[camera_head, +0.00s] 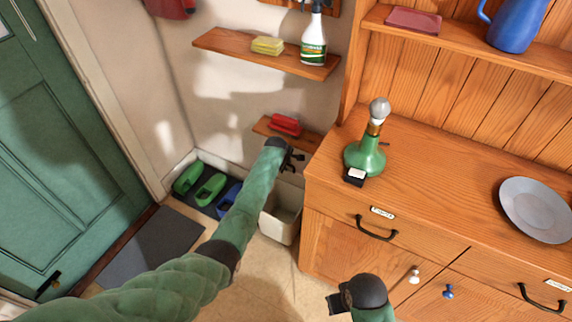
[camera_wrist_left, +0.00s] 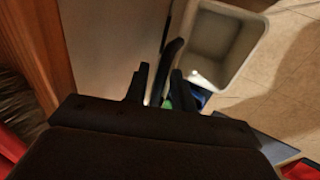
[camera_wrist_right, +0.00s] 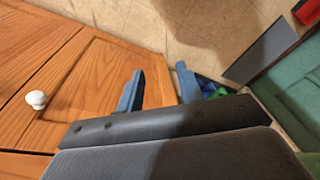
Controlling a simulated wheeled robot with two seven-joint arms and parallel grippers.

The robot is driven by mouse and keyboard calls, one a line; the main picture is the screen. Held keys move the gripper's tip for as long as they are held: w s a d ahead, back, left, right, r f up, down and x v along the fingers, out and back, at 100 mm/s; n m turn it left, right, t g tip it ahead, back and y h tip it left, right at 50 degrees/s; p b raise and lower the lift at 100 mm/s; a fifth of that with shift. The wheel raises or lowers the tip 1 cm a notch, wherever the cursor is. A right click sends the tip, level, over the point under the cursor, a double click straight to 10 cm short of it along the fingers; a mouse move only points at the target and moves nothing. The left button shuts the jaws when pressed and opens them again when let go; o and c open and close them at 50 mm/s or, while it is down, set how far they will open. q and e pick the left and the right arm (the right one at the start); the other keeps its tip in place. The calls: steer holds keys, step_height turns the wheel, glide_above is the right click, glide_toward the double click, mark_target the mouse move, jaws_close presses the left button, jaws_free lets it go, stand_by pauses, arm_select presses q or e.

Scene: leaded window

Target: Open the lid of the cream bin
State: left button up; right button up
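The cream bin (camera_head: 277,226) stands on the floor between the shoe mat and the wooden cabinet. Its top is open in the head view, and the empty inside shows in the left wrist view (camera_wrist_left: 222,45). A pale upright panel (camera_wrist_left: 110,45) lies beside it there; I cannot tell whether it is the raised lid or the wall. My left gripper (camera_head: 297,160) is above the bin's back, fingers apart. In the left wrist view (camera_wrist_left: 160,88) a dark bar shows near the fingertips; contact is unclear. My right gripper (camera_wrist_right: 160,85) is open and empty in front of the cabinet.
The cabinet (camera_head: 340,248) stands right of the bin. A small shelf with a red brush (camera_head: 286,124) is just above my left gripper. Green shoes (camera_head: 210,188) lie left of the bin.

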arm_select(q)
steer(key=v, duration=0.7)
steer(key=shift+r, duration=0.35)
arm_select(e)
steer(key=shift+s+r, duration=0.2)
steer(key=shift+r, duration=0.6)
arm_select(q)
steer(key=shift+s+a, duration=0.1)
arm_select(e)
steer(key=shift+s+f, duration=0.1)
steer(key=shift+f, duration=0.05)
steer(key=shift+d, duration=0.1)
